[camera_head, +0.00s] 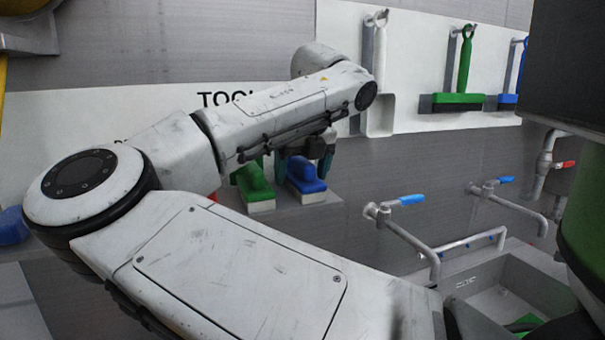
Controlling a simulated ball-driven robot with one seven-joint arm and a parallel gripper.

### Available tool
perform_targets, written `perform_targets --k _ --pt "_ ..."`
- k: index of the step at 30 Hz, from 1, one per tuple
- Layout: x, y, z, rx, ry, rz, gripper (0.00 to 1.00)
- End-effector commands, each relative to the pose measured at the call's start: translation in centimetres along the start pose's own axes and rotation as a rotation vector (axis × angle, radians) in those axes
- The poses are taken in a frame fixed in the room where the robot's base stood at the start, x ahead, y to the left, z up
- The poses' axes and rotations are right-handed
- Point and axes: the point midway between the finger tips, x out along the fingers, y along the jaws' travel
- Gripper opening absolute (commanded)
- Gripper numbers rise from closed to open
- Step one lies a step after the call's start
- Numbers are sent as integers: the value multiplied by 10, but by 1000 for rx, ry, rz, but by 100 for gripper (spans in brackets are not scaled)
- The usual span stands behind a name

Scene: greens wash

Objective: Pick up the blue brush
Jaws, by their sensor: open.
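The blue brush (305,176) stands on a small grey ledge near the middle of the view, with pale bristles below its blue body. My gripper (307,165) is open right at the blue brush, its dark fingers hanging down over it from my arm's end. One finger shows at the brush's right side; the other is mostly hidden. I cannot tell whether the fingers touch it. A green brush (254,184) stands close on its left, partly behind my arm.
Several squeegees hang on the wall board, among them a green one (461,98) and a blue one (509,98). Blue-handled taps (411,200) reach over a grey sink (505,290) at lower right. A dark box (565,65) is at upper right.

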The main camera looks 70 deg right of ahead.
Motion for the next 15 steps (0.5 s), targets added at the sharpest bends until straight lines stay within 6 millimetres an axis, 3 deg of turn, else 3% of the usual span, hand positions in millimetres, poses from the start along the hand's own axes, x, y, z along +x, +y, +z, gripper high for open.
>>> perform_targets --k 4,11,15 --pt "11 -1 0 1 1 -1 87" --pt "12 0 0 2 0 0 87" --pt "12 0 0 1 0 -1 74"
